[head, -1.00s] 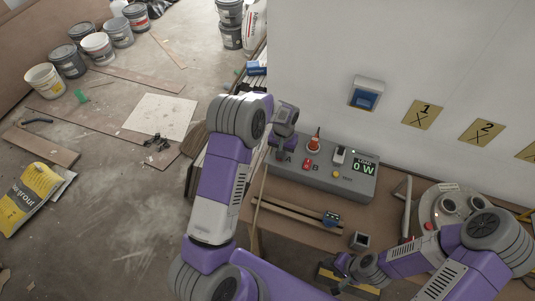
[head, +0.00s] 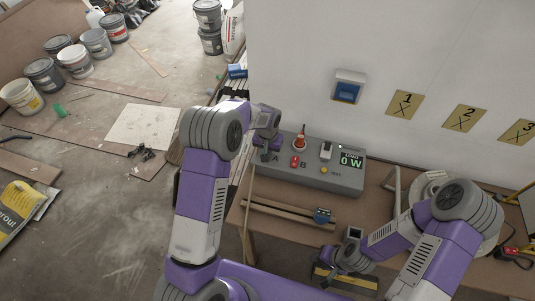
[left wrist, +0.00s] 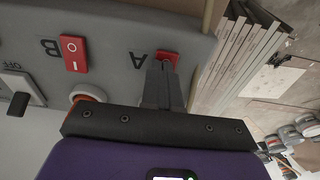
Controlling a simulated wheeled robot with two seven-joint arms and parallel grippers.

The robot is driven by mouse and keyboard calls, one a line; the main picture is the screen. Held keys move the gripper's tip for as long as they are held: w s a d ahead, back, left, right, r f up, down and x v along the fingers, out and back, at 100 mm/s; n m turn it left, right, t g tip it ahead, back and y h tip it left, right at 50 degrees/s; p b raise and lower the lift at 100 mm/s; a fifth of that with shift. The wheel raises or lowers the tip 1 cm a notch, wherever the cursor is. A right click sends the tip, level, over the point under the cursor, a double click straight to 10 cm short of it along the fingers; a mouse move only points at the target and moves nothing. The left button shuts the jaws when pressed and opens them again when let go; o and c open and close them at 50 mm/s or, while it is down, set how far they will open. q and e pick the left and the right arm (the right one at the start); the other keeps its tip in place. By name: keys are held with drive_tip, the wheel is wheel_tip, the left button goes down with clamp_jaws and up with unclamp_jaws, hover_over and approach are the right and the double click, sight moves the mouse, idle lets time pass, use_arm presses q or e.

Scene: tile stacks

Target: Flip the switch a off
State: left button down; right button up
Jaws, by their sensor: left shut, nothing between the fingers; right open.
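The grey control box (head: 318,180) stands on the bench against the wall. Red rocker switch A (left wrist: 168,56) is at the box's corner in the left wrist view, beside the letter A. The shut, empty left gripper (left wrist: 162,68) has its tips right at switch A and partly covers it; I cannot tell whether they touch. In the head view the left gripper (head: 265,156) is over the box's left end and hides switch A. Red rocker switch B (left wrist: 73,53) is clear of it, also seen in the head view (head: 295,161). The right gripper (head: 328,278) is open over the bench front.
The box also carries a red knob (head: 300,142), a black-and-white switch (head: 326,150), a yellow button (head: 323,170) and a display (head: 351,160) reading 0 W. A wooden rail (head: 285,212) lies before it. A yellow-and-black tool (head: 345,281) lies near the right gripper.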

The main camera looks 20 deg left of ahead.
use_arm(q)
drive_tip(key=shift+w+a+f, duration=0.1)
drive_tip(key=shift+w+f, duration=0.05)
drive_tip(key=shift+f, duration=0.2)
drive_tip(key=shift+r, duration=0.15)
drive_tip(key=shift+r+p, duration=0.25)
drive_tip(key=shift+p, duration=0.05)
wheel_tip(320, 180, up, 5)
drive_tip(key=p, duration=0.3)
drive_tip(key=shift+f, duration=0.15)
wheel_tip(320, 180, up, 9)
drive_tip(key=s, duration=0.1)
drive_tip(key=shift+s, duration=0.35)
drive_tip(key=shift+s, duration=0.1)
